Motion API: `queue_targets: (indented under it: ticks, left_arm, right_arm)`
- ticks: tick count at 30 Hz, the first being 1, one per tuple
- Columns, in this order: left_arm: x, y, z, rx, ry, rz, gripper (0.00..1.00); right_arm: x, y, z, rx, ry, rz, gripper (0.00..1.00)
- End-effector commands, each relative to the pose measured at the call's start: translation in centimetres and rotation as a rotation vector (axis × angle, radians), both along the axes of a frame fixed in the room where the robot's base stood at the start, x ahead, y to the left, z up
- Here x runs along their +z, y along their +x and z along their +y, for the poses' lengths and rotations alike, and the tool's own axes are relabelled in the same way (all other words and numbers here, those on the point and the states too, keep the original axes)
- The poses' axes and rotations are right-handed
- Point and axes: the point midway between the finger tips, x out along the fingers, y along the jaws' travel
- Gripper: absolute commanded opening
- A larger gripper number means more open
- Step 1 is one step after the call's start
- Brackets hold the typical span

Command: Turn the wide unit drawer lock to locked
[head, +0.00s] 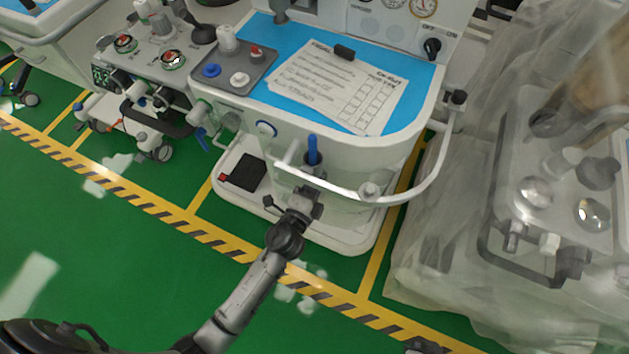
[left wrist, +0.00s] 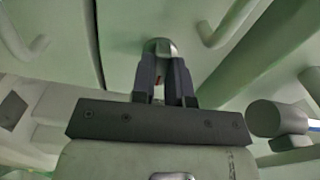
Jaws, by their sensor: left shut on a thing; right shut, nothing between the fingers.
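The wide unit is likely the white cart (head: 330,165) in the middle of the head view. Its drawer lock shows in the left wrist view as a small rounded metal knob (left wrist: 160,46) on a pale panel, with a bit of red below it. My left gripper (left wrist: 162,65) is shut on this lock, a dark finger on each side. The lock's exact turn angle cannot be read. In the head view my left arm reaches to the cart's front below the rail, and its fingertips are hidden. My right gripper (head: 425,346), shut and empty, barely shows at the bottom edge.
A curved white rail (head: 345,193) runs around the cart's front, just above my left wrist. A blue worktop holds papers (head: 340,85). A plastic-covered cart (head: 545,215) stands at the right, another cart (head: 150,55) at the left. Green floor (head: 120,260) in front is clear.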

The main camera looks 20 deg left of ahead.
Motion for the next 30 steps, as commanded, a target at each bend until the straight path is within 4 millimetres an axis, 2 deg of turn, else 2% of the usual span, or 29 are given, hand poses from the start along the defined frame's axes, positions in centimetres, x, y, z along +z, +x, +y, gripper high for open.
queue_targets:
  ticks: [10, 25, 26, 30]
  left_arm:
    - [0.02, 0.02, -0.02, -0.001, 0.106, -0.003, 0.0]
    - [-0.01, 0.01, -0.01, -0.001, 0.122, -0.003, 0.0]
    - [-0.01, 0.01, -0.01, -0.001, 0.122, -0.003, 0.16]
    - [-0.01, 0.01, 0.0, -0.001, 0.121, -0.003, 0.29]
  right_arm:
    - [0.26, 0.0, 0.16, -0.004, 0.005, 0.0, 0.0]
    - [0.27, 0.01, 0.31, -0.007, 0.011, 0.001, 0.0]
    - [0.27, 0.01, 0.31, -0.007, 0.011, 0.001, 0.0]
    - [0.26, 0.01, 0.27, -0.006, 0.009, 0.0, 0.0]
